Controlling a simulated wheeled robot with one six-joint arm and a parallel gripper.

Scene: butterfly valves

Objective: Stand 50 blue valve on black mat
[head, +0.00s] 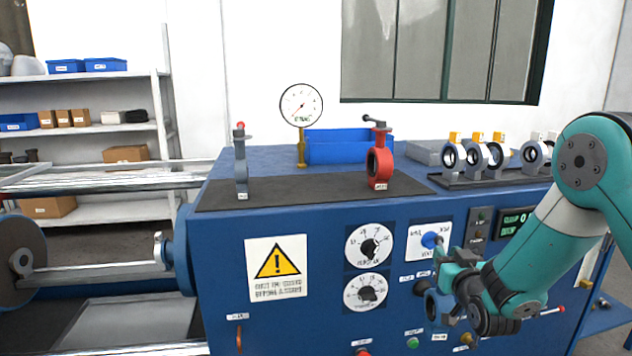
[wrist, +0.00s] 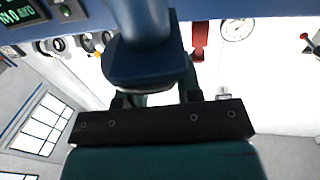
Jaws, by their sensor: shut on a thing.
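A blue valve (head: 438,307) hangs in front of the machine's front panel in the head view, its ring low and partly seen. My gripper (head: 442,268) is shut on its upper part, which the fingers partly hide. In the wrist view the blue valve (wrist: 146,62) fills the top middle, between the fingers of my gripper (wrist: 155,98). The black mat (head: 310,190) lies on the machine top, above and left of my gripper. A grey-blue valve (head: 241,172) stands upright on its left part, and a red valve (head: 380,165) stands on its right part.
A pressure gauge (head: 301,105) on a brass stem and a blue bin (head: 345,147) stand behind the mat. A rack (head: 470,181) of several valves is to the right. The mat's middle is clear. Dials and knobs cover the front panel.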

